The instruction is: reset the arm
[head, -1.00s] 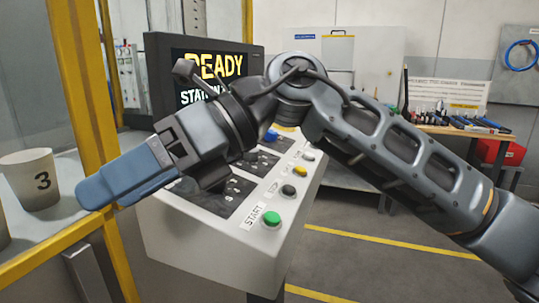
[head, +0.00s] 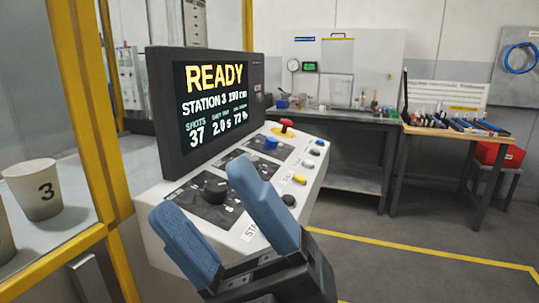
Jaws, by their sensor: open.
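My gripper (head: 215,217) is at the bottom centre of the head view, in front of the control console. Its two blue fingers are spread apart with nothing between them. The left finger overlaps the console's lower left edge and the right finger crosses its panel. The rest of my arm is out of view, apart from the dark gripper body below the fingers. The console panel (head: 296,171) carries knobs and coloured buttons; its green START button is hidden behind my gripper. The console screen (head: 215,105) reads READY, STATION 3.
A yellow-framed enclosure stands at left with a paper cup (head: 35,188) marked 3. A grey workbench (head: 340,180) and a wooden tool table (head: 440,131) stand at the back. A red box (head: 497,153) is at far right. The floor (head: 400,270) at right is clear, with yellow lines.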

